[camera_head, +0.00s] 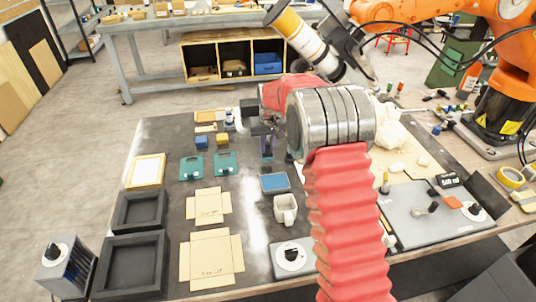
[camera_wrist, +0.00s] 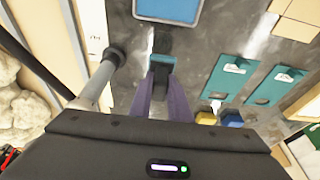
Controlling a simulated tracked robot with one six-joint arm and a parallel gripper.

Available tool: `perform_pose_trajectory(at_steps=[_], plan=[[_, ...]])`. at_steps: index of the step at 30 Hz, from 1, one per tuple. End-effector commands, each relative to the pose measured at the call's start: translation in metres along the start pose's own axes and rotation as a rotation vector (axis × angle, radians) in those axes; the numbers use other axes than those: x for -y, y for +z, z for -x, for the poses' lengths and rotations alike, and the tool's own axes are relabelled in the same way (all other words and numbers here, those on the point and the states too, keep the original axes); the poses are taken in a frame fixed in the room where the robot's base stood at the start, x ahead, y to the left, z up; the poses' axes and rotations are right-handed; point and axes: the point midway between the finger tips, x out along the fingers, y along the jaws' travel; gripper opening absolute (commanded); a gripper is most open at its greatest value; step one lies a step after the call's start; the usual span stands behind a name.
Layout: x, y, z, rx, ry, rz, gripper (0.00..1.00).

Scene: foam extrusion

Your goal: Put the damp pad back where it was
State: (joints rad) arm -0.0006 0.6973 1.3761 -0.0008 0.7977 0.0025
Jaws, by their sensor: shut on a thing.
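My gripper (camera_head: 267,148) has purple fingers pointing down over the middle of the dark table. In the wrist view my gripper (camera_wrist: 161,68) is shut on a small blue-teal piece (camera_wrist: 162,61), which I take to be the damp pad. It shows only between the fingertips, mostly hidden by them. A dark round patch lies just beyond it; I cannot tell whether it is part of it. A blue rectangle with a pale rim, like a shallow tray (camera_head: 275,183), lies on the table nearer the body camera; it also shows at the top of the wrist view (camera_wrist: 168,10).
Two teal plates (camera_head: 226,163) and small blue (camera_head: 201,142) and yellow (camera_head: 222,138) blocks lie left of the gripper. A grey rod with a dark end (camera_wrist: 108,65) is close left in the wrist view. Black trays (camera_head: 139,210) stand left.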

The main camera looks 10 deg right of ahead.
Motion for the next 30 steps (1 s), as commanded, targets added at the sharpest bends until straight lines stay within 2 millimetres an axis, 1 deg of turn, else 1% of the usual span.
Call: perform_pose_trajectory(at_steps=[3,7,9,20,21,28,30], plan=[[0.0,0.006,-0.018,0.003,0.0,0.0,0.0],[0.0,0.009,-0.033,0.001,0.0,0.0,0.0],[0.0,0.01,-0.036,0.001,0.0,0.0,0.0],[0.0,0.011,-0.038,0.0,0.0,0.0,0.0],[0.0,0.011,-0.038,0.0,0.0,0.0,0.19],[0.0,0.011,-0.038,0.0,0.0,0.0,0.35],[0.0,0.011,-0.038,0.0,0.0,0.0,0.35]])
